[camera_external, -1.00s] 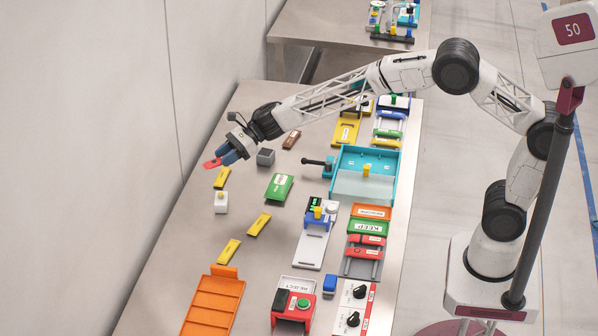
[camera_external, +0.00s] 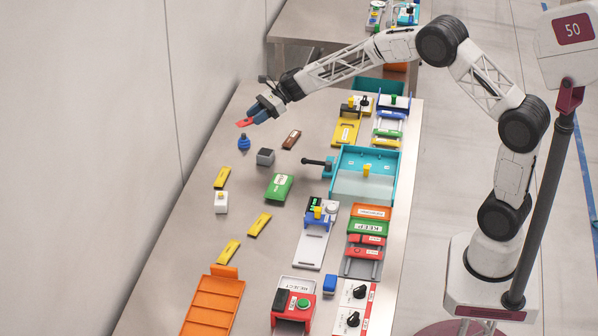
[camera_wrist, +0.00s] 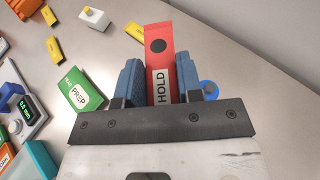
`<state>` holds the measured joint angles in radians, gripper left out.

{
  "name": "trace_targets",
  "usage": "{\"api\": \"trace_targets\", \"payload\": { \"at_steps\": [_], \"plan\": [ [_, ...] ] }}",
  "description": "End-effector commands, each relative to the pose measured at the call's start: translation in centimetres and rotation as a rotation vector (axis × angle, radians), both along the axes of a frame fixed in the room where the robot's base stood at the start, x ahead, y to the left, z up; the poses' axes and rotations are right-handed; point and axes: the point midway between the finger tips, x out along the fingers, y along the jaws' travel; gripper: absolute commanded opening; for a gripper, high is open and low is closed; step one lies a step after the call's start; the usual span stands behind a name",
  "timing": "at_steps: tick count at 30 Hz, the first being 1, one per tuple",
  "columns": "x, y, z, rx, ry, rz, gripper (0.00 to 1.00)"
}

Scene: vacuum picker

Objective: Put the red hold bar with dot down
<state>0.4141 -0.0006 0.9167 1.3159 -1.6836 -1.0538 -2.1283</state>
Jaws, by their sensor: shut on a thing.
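The red hold bar (camera_wrist: 159,51) has a black dot near its far end and a white HOLD label. My gripper (camera_wrist: 158,80) is shut on it, with a blue finger on each side in the wrist view. In the external view my gripper (camera_external: 256,115) is at the far left part of the bench, and the red bar (camera_external: 244,123) sticks out from its fingers toward the left. The bar appears to be above the bench top; the gap below it is hard to judge. The bar's near end is hidden in the gripper.
A blue knobbed piece (camera_external: 243,142) stands just below the gripper in the picture. A grey block (camera_external: 265,157), a brown bar (camera_external: 291,139), yellow bars (camera_external: 222,177) and a green PREP block (camera_external: 279,187) lie nearby. Bare bench (camera_external: 215,255) shows along the left side.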

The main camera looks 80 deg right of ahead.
Motion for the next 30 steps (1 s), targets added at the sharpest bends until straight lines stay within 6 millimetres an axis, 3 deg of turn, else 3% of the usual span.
{"api": "trace_targets", "payload": {
  "at_steps": [3, 21, 30],
  "plan": [
    [-1.0, -3.5, -0.3, -0.001, -0.001, -0.002, 0.11],
    [-7.8, -18.9, -1.5, 0.000, 0.000, -0.003, 0.11],
    [-10.8, -23.7, -2.0, 0.000, 0.000, -0.006, 0.11]
  ]
}}
